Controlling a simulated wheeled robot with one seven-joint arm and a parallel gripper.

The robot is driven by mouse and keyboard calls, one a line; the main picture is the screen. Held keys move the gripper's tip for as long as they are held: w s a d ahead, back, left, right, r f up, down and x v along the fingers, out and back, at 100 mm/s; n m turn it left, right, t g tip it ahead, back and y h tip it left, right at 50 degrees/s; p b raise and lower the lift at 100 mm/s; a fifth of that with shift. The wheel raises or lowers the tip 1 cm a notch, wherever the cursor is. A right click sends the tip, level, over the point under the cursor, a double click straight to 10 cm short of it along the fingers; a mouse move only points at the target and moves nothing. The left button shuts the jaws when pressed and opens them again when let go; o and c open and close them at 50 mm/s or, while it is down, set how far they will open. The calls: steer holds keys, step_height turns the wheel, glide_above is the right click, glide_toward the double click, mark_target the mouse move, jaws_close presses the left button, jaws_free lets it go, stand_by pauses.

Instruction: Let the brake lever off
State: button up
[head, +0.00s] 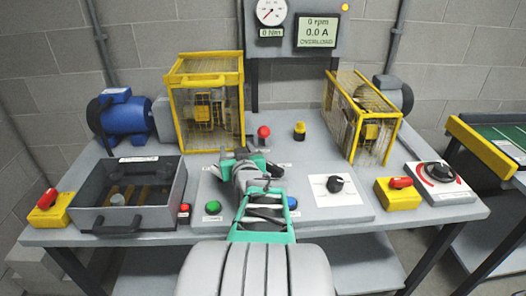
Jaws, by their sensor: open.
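My arm reaches up the middle of the bench, and my gripper (243,157) is over the grey control panel, open and seemingly empty. I cannot tell for sure which control is the brake lever. A red-handled switch on a yellow box (47,205) sits at the far left front, and another on a yellow box (398,192) is at the right. A red-topped knob (263,132) stands just behind my gripper, apart from it as far as I can see. A black rotary knob (335,184) is on a white plate right of my arm. My arm hides part of the panel.
Yellow guard cages (205,57) and (378,130) stand at the back. A blue motor (122,113) is at the left back. A grey open box with a handle (125,222) is at the left front. A green button (212,207) and blue button (292,202) flank my arm. The display (318,31) reads 0 rpm.

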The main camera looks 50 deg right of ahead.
mark_target(264, 135)
steer(key=s+d+h, duration=0.1)
steer(key=s+d, duration=0.1)
steer(key=s+d+m+h, duration=0.1)
steer(key=d, duration=0.1)
steer(key=s+d+m+h, duration=0.1)
steer(key=s+d+h, duration=0.1)
steer(key=d, duration=0.1)
steer(key=shift+s+r+b, duration=0.3)
steer(key=shift+r+b, duration=0.05)
steer(key=x, duration=0.7)
steer(key=shift+f, duration=0.1)
steer(key=shift+c, duration=0.5)
jaws_close()
